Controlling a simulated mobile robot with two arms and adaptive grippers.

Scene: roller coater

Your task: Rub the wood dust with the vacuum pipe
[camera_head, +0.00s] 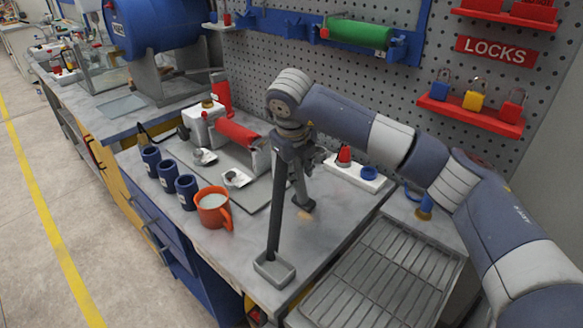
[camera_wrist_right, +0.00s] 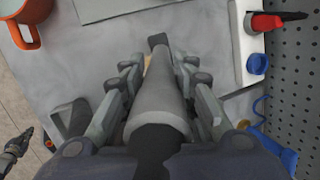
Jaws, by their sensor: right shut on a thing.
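My right gripper (camera_head: 292,152) is shut on the grey vacuum pipe (camera_wrist_right: 160,95) and points down over the bench. The pipe's dark flat nozzle (camera_head: 304,203) is at the bench top, beside a small tan patch of wood dust (camera_head: 304,214). In the right wrist view the nozzle (camera_wrist_right: 158,40) is at the far end of the pipe, and the pipe hides most of the dust. Whether the nozzle touches the dust is unclear. A dark gripper shape (camera_wrist_right: 17,150), seemingly my left one, shows at the wrist view's left edge; its jaws are unclear.
A dark upright bar (camera_head: 276,220) rises from a small grey tray (camera_head: 274,272) at the bench front. An orange mug (camera_head: 214,210) and blue cups (camera_head: 168,176) stand to the left. A white holder (camera_head: 358,173) is behind; a ribbed grey tray (camera_head: 385,275) is at right.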

